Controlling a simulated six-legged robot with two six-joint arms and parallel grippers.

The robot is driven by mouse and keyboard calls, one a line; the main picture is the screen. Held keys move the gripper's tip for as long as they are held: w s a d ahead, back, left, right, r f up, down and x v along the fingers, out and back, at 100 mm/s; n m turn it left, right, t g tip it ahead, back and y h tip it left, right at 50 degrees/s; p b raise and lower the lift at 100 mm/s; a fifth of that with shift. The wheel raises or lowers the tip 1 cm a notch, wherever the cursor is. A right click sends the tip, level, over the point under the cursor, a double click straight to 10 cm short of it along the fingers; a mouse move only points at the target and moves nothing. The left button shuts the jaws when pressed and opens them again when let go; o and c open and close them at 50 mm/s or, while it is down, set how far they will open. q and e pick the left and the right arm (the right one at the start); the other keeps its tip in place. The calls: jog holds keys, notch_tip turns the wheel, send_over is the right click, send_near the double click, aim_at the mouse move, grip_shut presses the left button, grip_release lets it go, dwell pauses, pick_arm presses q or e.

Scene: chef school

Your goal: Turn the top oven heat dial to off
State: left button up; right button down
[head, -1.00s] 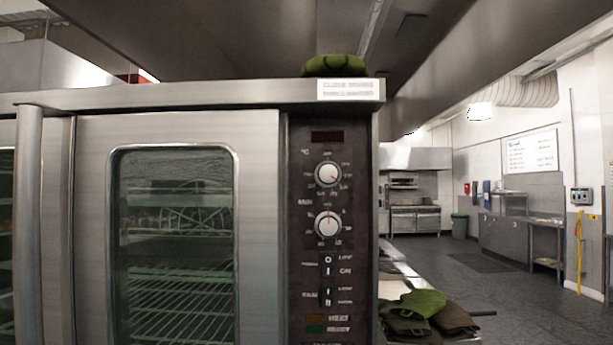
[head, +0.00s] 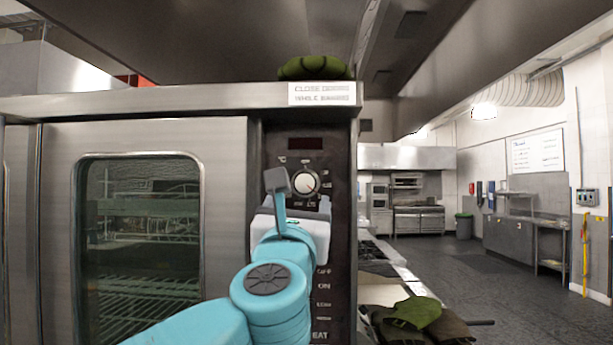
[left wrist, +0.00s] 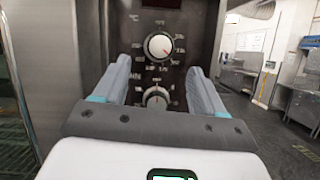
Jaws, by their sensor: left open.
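The top heat dial (head: 305,183) is a round white knob on the oven's dark control panel (head: 340,270). It also shows in the left wrist view (left wrist: 158,45), its red pointer mark toward the lower right. My left gripper (head: 300,192) is open and empty in front of the panel, just below and partly beside the top dial in the head view. In the left wrist view its two fingers (left wrist: 157,72) point at the panel, with the top dial beyond their tips. Contact cannot be told. A lower dial (left wrist: 155,97) shows between the fingers; my gripper hides it in the head view. My right gripper is out of view.
The oven door (head: 225,230) with its glass window is left of the panel. Green cloths (head: 418,312) lie at the lower right of the oven, and a green item (head: 314,67) sits on top. Open floor (head: 520,305) lies to the right.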

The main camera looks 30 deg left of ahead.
aim_at(305, 183)
pick_arm(q)
jog(key=p+x, duration=0.3)
jog(key=x, duration=0.5)
jog(key=shift+w+r, duration=0.1)
jog(key=shift+r, duration=0.1)
jog(key=shift+w+a+p, duration=0.25)
jog(key=shift+w+p, duration=0.05)
jog(key=shift+d, duration=0.1)
jog(key=c, duration=0.8)
